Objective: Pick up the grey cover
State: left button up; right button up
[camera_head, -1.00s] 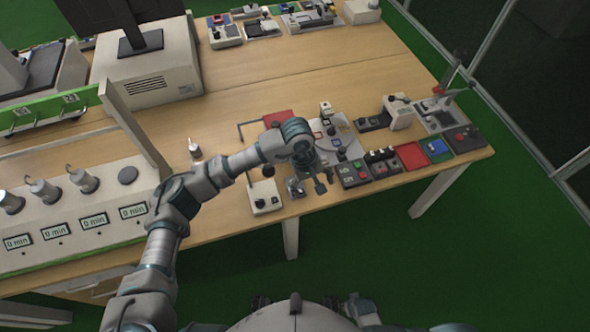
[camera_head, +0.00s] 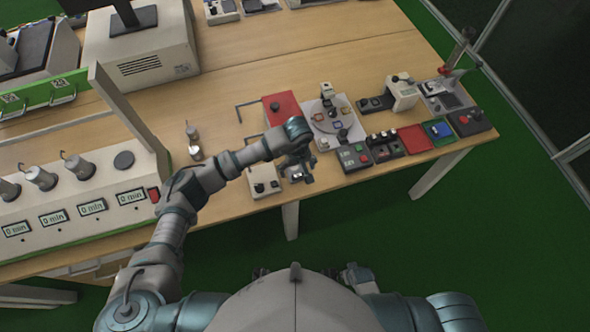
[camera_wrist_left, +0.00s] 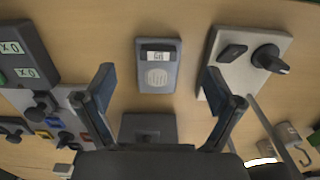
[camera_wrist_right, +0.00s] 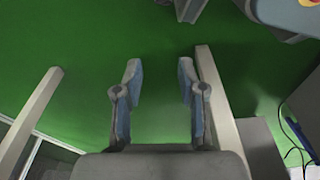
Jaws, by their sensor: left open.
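A small grey box (camera_wrist_left: 158,77) with a white label and a round grille lies flat on the table, between my open left fingers (camera_wrist_left: 159,80) in the left wrist view. A darker grey square piece (camera_wrist_left: 148,127) lies beside it, partly hidden by my gripper. I cannot tell for sure which of these is the grey cover. In the head view my left gripper (camera_head: 296,163) hangs above the table's front edge, over the small grey box (camera_head: 297,178). The fingers appear apart from it. My right gripper (camera_wrist_right: 159,75) is open and empty above the green floor.
A white box with a black knob (camera_head: 264,181) stands just left of the grey box; it also shows in the left wrist view (camera_wrist_left: 245,65). A red box (camera_head: 281,106), a round-marked panel (camera_head: 331,120) and a button box (camera_head: 354,158) are close by.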

aim_at(298, 174)
pick_arm(q)
notch_tip(298, 174, down, 4)
jog(key=shift+d+f, duration=0.1)
jog(key=shift+d, duration=0.05)
jog(key=shift+w+f, duration=0.1)
jog(key=shift+f, duration=0.2)
jog(key=shift+c, duration=0.4)
jog(key=c, duration=1.1)
jog(key=shift+c, duration=0.2)
pick_arm(e)
jog(key=shift+s+f, duration=0.2)
jog(key=shift+s, duration=0.4)
